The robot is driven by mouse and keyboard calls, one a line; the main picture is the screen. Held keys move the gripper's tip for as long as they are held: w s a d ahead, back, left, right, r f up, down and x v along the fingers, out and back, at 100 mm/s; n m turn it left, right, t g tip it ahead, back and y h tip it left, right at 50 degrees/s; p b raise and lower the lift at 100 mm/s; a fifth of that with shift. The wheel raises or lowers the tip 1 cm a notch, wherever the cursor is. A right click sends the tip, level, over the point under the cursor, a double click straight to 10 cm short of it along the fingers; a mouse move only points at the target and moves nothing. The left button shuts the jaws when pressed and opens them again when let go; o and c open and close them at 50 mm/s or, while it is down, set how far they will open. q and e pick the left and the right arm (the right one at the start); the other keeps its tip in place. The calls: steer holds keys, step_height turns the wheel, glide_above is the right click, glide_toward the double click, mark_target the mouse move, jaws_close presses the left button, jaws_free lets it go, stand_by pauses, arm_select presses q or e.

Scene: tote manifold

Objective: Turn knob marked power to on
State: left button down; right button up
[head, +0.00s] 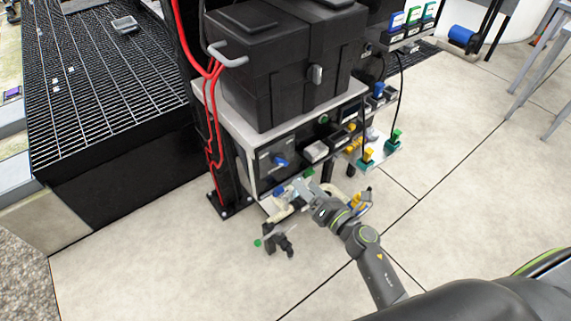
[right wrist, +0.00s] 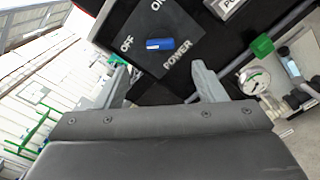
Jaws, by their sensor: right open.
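The power knob is a blue bar (right wrist: 160,44) on a black plate (right wrist: 187,40) lettered OFF, ON and POWER in the right wrist view. The bar lies level in that picture, in line with the OFF lettering at its left. In the head view the blue knob (head: 281,161) sits on the front panel below the black case. My right gripper (head: 298,188) is below and to the right of the knob in the head view. Its two fingers (right wrist: 158,82) are spread and empty, apart from the knob, which shows between and beyond them. My left gripper is not in view.
A black case (head: 285,75) stands on top of the unit. Red hoses (head: 212,120) run down its left post. Cream pipework (head: 278,214) and a dark, green-tipped fitting (head: 277,240) are low near my gripper. The floor (head: 190,265) in front is clear.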

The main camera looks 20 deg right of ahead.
mark_target(284, 164)
steer(key=x, duration=0.9)
steer(key=shift+f, duration=0.15)
steer(key=shift+w+a, duration=0.15)
steer(key=shift+w, duration=0.35)
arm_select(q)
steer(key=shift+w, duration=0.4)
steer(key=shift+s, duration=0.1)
arm_select(e)
steer(key=shift+c, duration=0.6)
steer(key=c, duration=0.9)
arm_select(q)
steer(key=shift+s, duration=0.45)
arm_select(e)
steer(key=shift+o, duration=0.2)
